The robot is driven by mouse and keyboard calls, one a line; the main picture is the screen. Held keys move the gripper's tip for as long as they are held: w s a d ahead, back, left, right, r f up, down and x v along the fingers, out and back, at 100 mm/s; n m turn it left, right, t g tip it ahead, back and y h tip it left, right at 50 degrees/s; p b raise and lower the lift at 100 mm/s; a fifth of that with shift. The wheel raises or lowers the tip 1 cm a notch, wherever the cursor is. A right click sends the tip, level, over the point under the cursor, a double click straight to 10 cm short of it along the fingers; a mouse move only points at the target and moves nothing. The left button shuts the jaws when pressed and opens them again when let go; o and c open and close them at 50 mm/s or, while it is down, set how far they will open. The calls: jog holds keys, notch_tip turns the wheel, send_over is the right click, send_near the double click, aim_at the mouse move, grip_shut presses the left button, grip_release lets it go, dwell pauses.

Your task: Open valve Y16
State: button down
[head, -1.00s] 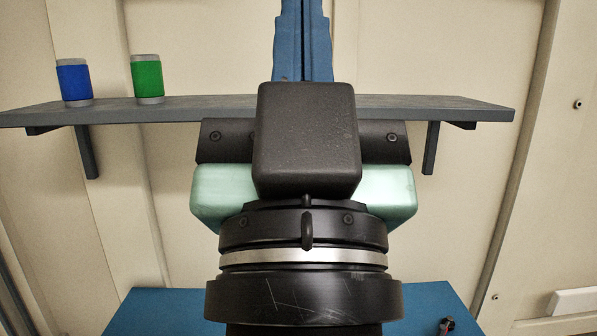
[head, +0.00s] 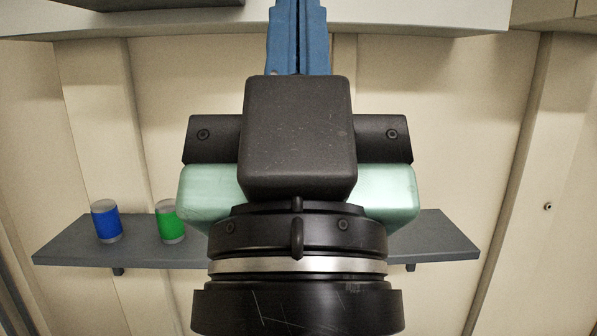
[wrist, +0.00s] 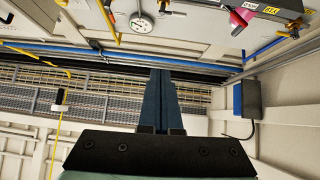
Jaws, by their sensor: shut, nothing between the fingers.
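My gripper (head: 298,38) points upward in the head view, its blue fingers together and holding nothing. The fingers also show in the wrist view (wrist: 161,90), shut. In the wrist view a magenta knob (wrist: 241,17) sits at the top right, cut by shadow and the frame edge, beside a dark plate (wrist: 265,8) with small white and yellow labels. The labels are too small to read, so I cannot tell which valve is Y16. The fingers are apart from the knob. No valve shows in the head view.
A grey shelf (head: 440,238) on the wall holds a blue can (head: 106,222) and a green can (head: 169,222). A pale ledge (head: 420,14) crosses the top. The wrist view shows a round gauge (wrist: 141,24), yellow pipes (wrist: 69,78), blue pipes and a grey box (wrist: 251,98).

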notch_tip(320, 180, up, 7)
jog(key=p, duration=0.5)
jog(key=w+d+f+g+h+b, duration=0.2)
jog(key=w+f+b, duration=0.45)
jog(key=f, duration=1.15)
jog(key=w+d+f+g+h+b, duration=0.2)
jog(key=f+g+b, duration=0.5)
jog(key=f, duration=1.1)
jog(key=w+f+g+h+b, duration=0.15)
jog(key=w+f+b, duration=0.65)
jog(key=f, duration=1)
jog(key=s+d+f+n+g+h+b, duration=0.15)
jog(key=s+f+b, duration=0.5)
jog(key=f, duration=1.15)
jog(key=s+d+f+n+g+h+b, duration=0.1)
jog(key=s+f+n+g+h+b, duration=0.15)
jog(key=f+b, duration=1.2)
jog(key=s+d+f+n+g+h+b, duration=0.1)
jog(key=s+f+n+b, duration=0.3)
jog(key=f, duration=1.8)
jog(key=w+d+f+b, duration=0.3)
jog(key=w+d+b, duration=0.2)
jog(key=d, duration=0.6)
jog(key=shift+w+m, duration=0.3)
jog(key=shift+w, duration=0.6)
